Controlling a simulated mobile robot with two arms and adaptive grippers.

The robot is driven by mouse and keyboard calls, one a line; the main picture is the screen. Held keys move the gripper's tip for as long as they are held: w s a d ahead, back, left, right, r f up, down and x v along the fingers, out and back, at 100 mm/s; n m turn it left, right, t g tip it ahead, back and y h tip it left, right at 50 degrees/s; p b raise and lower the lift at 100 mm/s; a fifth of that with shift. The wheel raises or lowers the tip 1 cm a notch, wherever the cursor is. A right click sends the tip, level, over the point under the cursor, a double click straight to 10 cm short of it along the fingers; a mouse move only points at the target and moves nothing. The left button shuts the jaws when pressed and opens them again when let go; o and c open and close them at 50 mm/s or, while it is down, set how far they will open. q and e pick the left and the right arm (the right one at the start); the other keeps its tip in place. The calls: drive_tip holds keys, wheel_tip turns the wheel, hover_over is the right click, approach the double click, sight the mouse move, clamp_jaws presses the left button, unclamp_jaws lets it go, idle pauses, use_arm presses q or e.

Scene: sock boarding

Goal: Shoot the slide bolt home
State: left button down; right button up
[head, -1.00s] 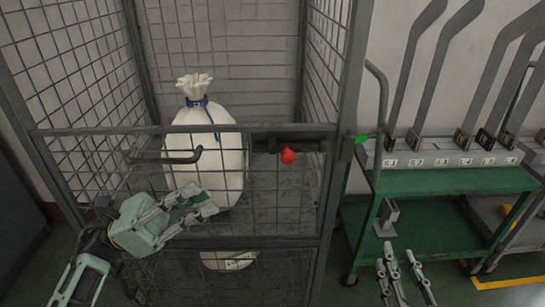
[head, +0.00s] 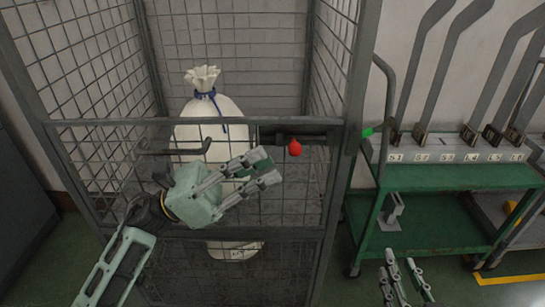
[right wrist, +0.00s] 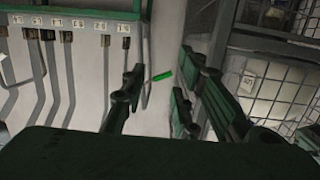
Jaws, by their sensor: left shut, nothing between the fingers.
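The slide bolt (head: 270,138) is a dark bar on the upper front rail of the wire cage, near its right post. Its red knob (head: 295,147) hangs just below the bar. A green tab (head: 367,132) shows at the right post; a green piece also shows in the right wrist view (right wrist: 161,76). My left gripper (head: 266,167) is shut and empty, in front of the cage mesh, left of and below the red knob and apart from it in the picture. My right gripper (head: 402,264) is open and empty, low in front of the green trolley.
The cage (head: 100,122) holds a white tied sack (head: 215,108). A dark handle (head: 170,151) sits at the front left. A green trolley (head: 440,178) with labelled grey sock boards stands right of the cage. Mesh and posts limit room for the left arm.

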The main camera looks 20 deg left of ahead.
sight(298, 144)
use_arm(q)
drive_tip(key=shift+x, duration=1.35)
use_arm(e)
drive_tip(key=shift+s+d+f+g, duration=0.15)
drive_tip(key=shift+f+g, duration=0.15)
drive_tip(key=shift+f, duration=0.2)
use_arm(q)
drive_tip(key=d, duration=0.2)
drive_tip(key=w+d, duration=0.1)
drive_tip(key=d, duration=0.1)
drive_tip(key=shift+w+d, duration=0.1)
drive_tip(key=shift+d, duration=0.05)
use_arm(e)
drive_tip(key=shift+r, duration=0.15)
